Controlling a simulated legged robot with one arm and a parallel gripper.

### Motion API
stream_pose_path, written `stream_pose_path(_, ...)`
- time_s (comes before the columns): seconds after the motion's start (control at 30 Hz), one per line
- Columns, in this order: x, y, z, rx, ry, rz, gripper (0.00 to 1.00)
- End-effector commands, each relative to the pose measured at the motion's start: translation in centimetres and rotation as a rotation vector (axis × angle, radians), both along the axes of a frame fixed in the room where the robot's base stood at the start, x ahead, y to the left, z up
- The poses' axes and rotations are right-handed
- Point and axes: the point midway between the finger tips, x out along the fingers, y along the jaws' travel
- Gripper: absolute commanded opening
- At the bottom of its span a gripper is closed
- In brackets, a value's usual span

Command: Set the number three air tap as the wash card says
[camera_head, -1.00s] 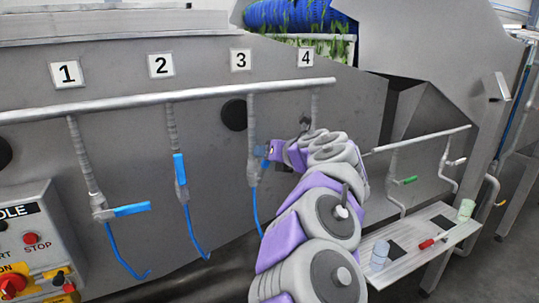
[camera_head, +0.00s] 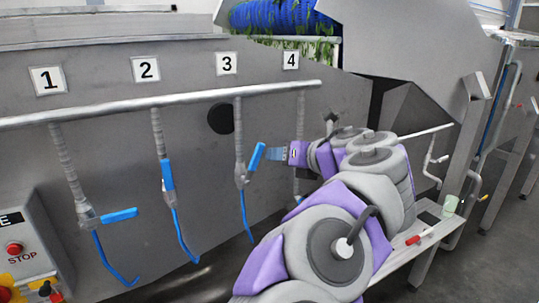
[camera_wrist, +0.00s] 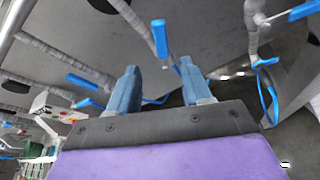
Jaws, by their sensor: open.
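The number three air tap (camera_head: 241,175) hangs from the header pipe below the card marked 3 (camera_head: 227,64). Its blue handle (camera_head: 257,157) tilts up and to the right, off the line of its down pipe. My gripper (camera_head: 270,153) is just right of this handle, open and pointing left at it. No contact shows. In the wrist view, a blue handle (camera_wrist: 159,38), apparently the same one, stands beyond and between the two open fingertips (camera_wrist: 160,68). Nothing is between the fingers. No wash card can be read in these frames.
Tap one's handle (camera_head: 119,215) lies nearly level. Tap two's handle (camera_head: 167,175) stands nearly upright along its pipe. My arm hides most of tap four. A control box (camera_head: 25,250) is at lower left. A shelf (camera_head: 430,222) with small items is at right.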

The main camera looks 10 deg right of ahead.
Motion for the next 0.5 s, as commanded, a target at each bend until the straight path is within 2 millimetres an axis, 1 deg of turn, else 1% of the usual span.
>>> stream_pose_path(0.03, -0.8, -0.6, 0.6, -0.003, -0.003, -0.007, 0.49)
stream_pose_path(0.1, -1.8, -1.0, 1.0, -0.003, -0.003, -0.004, 0.49)
stream_pose_path(0.2, -2.8, -1.6, 1.3, -0.002, -0.001, -0.003, 0.49)
stream_pose_path(0.33, -3.6, -2.0, 1.6, -0.002, -0.001, -0.003, 0.49)
stream_pose_path(0.5, -3.9, -2.0, 1.6, -0.001, 0.0, 0.001, 0.49)
